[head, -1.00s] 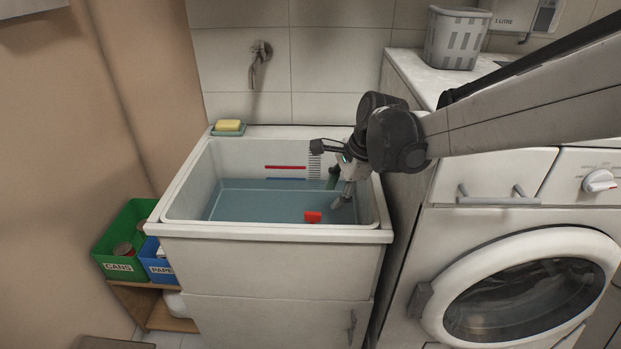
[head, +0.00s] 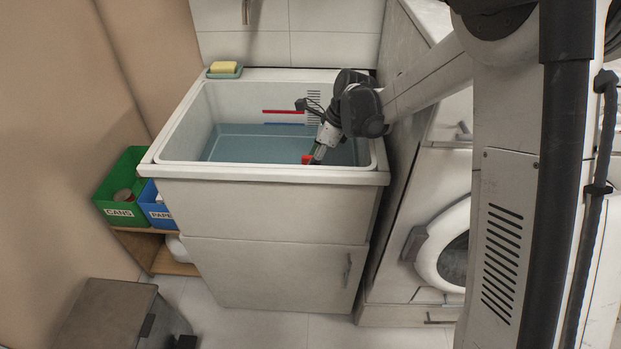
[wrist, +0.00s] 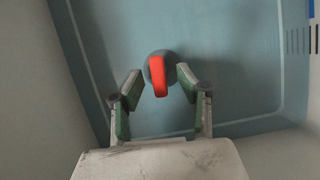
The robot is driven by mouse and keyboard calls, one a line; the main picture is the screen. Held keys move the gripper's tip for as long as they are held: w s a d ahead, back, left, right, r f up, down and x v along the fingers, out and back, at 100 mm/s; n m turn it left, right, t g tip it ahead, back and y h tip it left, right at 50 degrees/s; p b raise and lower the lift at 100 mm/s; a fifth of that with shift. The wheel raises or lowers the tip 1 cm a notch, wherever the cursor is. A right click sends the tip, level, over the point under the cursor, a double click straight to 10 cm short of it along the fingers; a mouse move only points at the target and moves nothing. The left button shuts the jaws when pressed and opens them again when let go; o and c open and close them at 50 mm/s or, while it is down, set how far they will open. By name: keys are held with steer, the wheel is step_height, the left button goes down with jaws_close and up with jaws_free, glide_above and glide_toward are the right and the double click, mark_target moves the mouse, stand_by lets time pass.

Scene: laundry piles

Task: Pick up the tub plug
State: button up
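The tub plug, a red upright tab (wrist: 158,78) on a round grey base (wrist: 153,58), sits in the water-filled tub (head: 181,110). In the wrist view my gripper (wrist: 160,84) is open, with one finger on each side of the red tab. Gaps show between the tab and both fingers, and the grey base lies just beyond the fingertips. In the head view my gripper (head: 316,158) reaches down inside the tub near its front right, next to the red tab (head: 307,159). The tub's front rim hides the lower part.
The tub's right wall and front rim are close to my arm. A yellow soap (head: 223,68) in a green dish sits on the back left corner. Green (head: 122,190) and blue (head: 157,208) bins stand left, and a washing machine (head: 430,240) stands right. The tub's left side is open.

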steer(key=shift+x, duration=1.2)
jaws_close()
